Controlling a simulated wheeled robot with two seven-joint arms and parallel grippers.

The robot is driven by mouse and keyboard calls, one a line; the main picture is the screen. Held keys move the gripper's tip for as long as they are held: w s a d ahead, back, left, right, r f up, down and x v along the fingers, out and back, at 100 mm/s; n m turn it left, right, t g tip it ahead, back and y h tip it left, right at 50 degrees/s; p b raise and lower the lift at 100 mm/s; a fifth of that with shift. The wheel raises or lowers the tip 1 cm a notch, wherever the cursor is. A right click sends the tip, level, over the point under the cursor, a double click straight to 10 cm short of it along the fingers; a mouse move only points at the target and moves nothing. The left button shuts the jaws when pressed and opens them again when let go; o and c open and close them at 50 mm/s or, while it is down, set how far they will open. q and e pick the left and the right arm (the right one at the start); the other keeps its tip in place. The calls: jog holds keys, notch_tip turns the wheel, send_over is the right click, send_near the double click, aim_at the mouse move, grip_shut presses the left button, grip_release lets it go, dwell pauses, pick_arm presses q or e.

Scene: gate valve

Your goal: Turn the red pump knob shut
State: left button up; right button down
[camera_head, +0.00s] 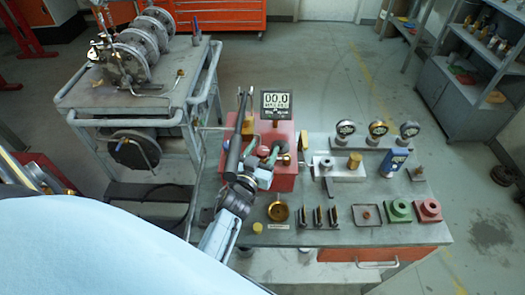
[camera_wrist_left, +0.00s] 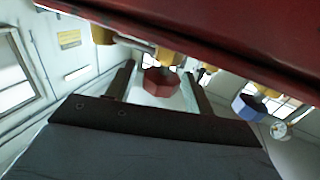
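The red pump knob (camera_wrist_left: 162,82) is a faceted knob on a brass fitting under the edge of the red pump body (camera_wrist_left: 220,40) in the left wrist view. My left gripper (camera_wrist_left: 158,74) is open, with its two dark fingers on either side of the knob and visible gaps between. In the head view the red pump body (camera_head: 285,178) stands on the bench, and my left gripper (camera_head: 256,174) is at its front left. My right gripper is not in view.
A blue knob (camera_wrist_left: 248,107) sits right of the fingers. A digital display (camera_head: 276,104) tops the pump, and a long black bar (camera_head: 236,132) rises beside it. Gauges (camera_head: 377,129), a brass dish (camera_head: 278,211) and green (camera_head: 398,210) and red (camera_head: 428,209) blocks occupy the bench. A cart (camera_head: 120,100) stands left.

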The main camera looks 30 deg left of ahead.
pick_arm(q)
jog(key=c, duration=0.8)
jog(key=shift+a+r+m+h+p, duration=0.1)
jog(key=shift+m+h+p, duration=0.7)
jog(key=shift+h+p, duration=0.3)
jog(key=shift+c, duration=0.2)
jog(key=shift+m+h+p, duration=0.55)
jog(key=shift+m+h, duration=0.05)
jog(key=shift+h, duration=0.5)
jog(key=shift+m+h+p, duration=0.3)
jog(key=shift+m+h, duration=0.4)
jog(key=shift+h, duration=0.2)
jog(key=shift+m+h, duration=0.8)
jog(key=shift+h, duration=0.6)
jog(key=shift+g+h, duration=0.3)
jog(key=o, duration=1)
jog(key=shift+c, duration=0.2)
